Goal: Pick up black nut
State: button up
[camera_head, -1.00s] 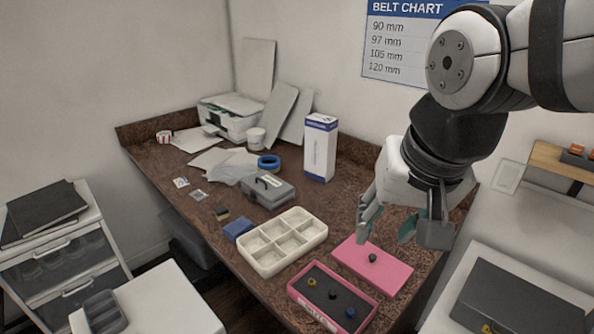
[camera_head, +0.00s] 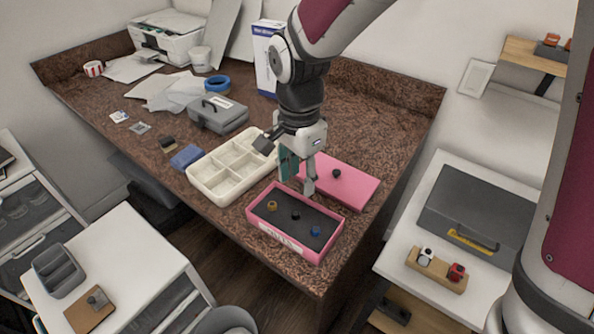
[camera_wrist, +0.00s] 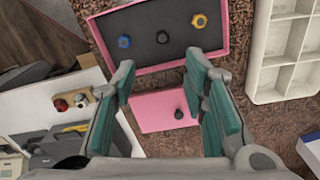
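A pink box (camera_head: 250,215) with a dark inside holds a gold nut (camera_head: 271,206), a black nut (camera_head: 295,216) and a blue nut (camera_head: 315,231) in a row. In the wrist view the black nut (camera_wrist: 162,37) is between the blue nut (camera_wrist: 124,41) and the gold nut (camera_wrist: 199,20). Another dark nut-like piece (camera_head: 336,173) sits on the pink lid (camera_head: 355,187) behind the box; it also shows in the wrist view (camera_wrist: 179,113). My gripper (camera_head: 298,180) points down near the box's back edge. It is open and empty, its green-padded fingers (camera_wrist: 160,75) apart.
A cream compartment tray (camera_head: 222,199) stands left of the box, with a blue block (camera_head: 185,157) and grey toolbox (camera_head: 217,113) beyond. A white box (camera_head: 267,60) stands behind my arm. The counter right of the lid (camera_head: 400,125) is clear.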

send_over(296, 213)
jog(key=f, duration=0.5)
jog(key=shift+d+f, duration=0.15)
jog(key=shift+d, duration=0.15)
jog(key=shift+a+f, duration=0.15)
jog(key=shift+f, duration=1.25)
jog(key=shift+a+f, duration=0.15)
jog(key=shift+f, duration=1.2)
jog(key=c, duration=0.9)
